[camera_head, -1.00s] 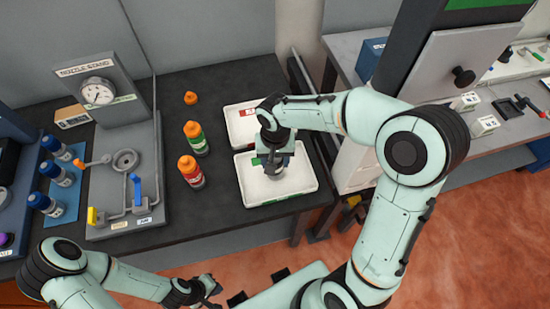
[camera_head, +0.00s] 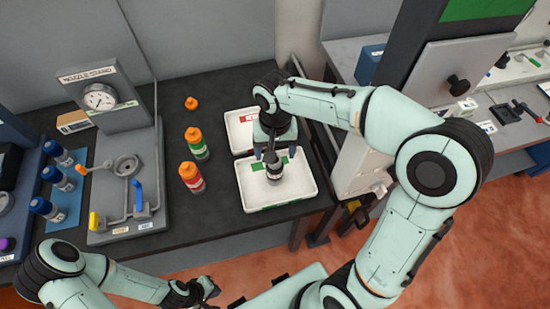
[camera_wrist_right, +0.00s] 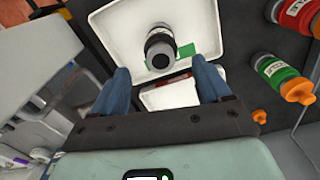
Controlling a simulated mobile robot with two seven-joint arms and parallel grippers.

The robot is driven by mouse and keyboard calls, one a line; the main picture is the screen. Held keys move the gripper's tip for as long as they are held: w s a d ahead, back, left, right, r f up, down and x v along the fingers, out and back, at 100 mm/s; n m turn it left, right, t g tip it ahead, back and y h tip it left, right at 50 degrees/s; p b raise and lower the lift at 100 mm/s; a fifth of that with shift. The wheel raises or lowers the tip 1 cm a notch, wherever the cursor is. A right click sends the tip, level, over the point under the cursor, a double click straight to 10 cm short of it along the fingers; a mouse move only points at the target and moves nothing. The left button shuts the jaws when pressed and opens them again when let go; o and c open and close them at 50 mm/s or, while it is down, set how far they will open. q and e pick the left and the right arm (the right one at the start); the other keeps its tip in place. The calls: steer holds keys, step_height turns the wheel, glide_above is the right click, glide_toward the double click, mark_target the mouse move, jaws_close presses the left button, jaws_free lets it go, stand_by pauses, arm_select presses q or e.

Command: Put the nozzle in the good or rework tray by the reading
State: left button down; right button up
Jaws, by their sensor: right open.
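The nozzle (camera_head: 274,168), a grey and black cylinder with a pale band, is in the front white tray (camera_head: 252,196), which has green labels. It also shows in the right wrist view (camera_wrist_right: 160,46), beside a green patch on the tray floor. My right gripper (camera_head: 275,152) is open behind the nozzle; in its wrist view the blue fingers (camera_wrist_right: 161,70) are spread and empty, apart from the nozzle. The tray with a red label (camera_head: 235,121) lies behind, partly hidden by my right arm. My left gripper (camera_head: 207,288) hangs before the table's front edge; its jaw state is unclear.
The nozzle stand (camera_head: 140,170) with a round gauge (camera_head: 100,97) is at left; its reading is too small to tell. Several blue-capped bottles are far left.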

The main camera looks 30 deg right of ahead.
steer(key=shift+r, duration=2)
